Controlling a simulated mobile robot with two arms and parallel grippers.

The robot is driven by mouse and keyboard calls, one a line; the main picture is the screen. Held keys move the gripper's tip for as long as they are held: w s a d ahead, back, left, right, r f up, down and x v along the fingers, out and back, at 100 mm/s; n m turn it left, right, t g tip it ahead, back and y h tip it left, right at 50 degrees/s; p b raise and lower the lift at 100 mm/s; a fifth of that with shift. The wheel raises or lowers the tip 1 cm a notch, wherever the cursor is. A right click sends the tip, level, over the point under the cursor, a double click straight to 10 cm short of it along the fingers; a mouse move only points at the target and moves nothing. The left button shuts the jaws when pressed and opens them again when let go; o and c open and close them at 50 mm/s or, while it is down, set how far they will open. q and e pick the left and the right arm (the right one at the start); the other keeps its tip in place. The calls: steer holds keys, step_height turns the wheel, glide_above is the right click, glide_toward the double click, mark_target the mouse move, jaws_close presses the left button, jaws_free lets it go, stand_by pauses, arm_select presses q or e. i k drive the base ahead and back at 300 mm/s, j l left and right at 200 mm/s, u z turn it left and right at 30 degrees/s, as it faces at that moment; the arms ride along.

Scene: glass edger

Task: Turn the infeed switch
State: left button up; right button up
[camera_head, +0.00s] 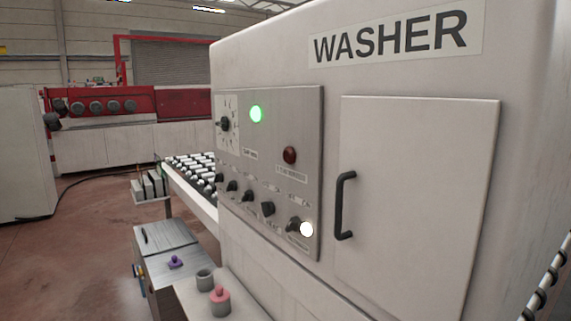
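The washer's grey control panel (275,135) faces me at an angle, left of the machine's door. A slanting row of several black rotary switches runs along its lower part, from the far left switch (219,178) to the near right switch (293,224). The labels are too small to read, so I cannot tell which switch is the infeed one. A white lamp (307,229) glows beside the near right switch. A green lamp (256,113) is lit at the top, and a dark red button or lamp (289,155) is below it. Neither of my grippers is in view.
A black dial (224,124) sits at the panel's upper left. The washer door (415,190) has a protruding black handle (344,205). Below left are a roller conveyor (190,170) and a grey cabinet (165,240) with small items. Open floor (90,220) lies at left.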

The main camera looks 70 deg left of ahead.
mark_target(219, 177)
steer(key=k+u, duration=0.25)
steer(key=u, duration=0.2)
steer(key=k+j+u, duration=0.15)
steer(key=k+u, duration=0.25)
steer(key=i+u, duration=0.25)
steer(key=u, duration=0.15)
steer(key=i+u, duration=0.35)
steer(key=i+l+u, duration=0.1)
steer(key=u, duration=0.3)
steer(key=i+l+u, duration=0.2)
steer(key=u, duration=0.15)
steer(key=i+l, duration=0.1)
steer(key=j+z, duration=0.2)
steer(key=z, duration=0.15)
steer(key=i+j+z, duration=0.1)
steer(key=j+z, duration=0.4)
steer(key=z, duration=0.15)
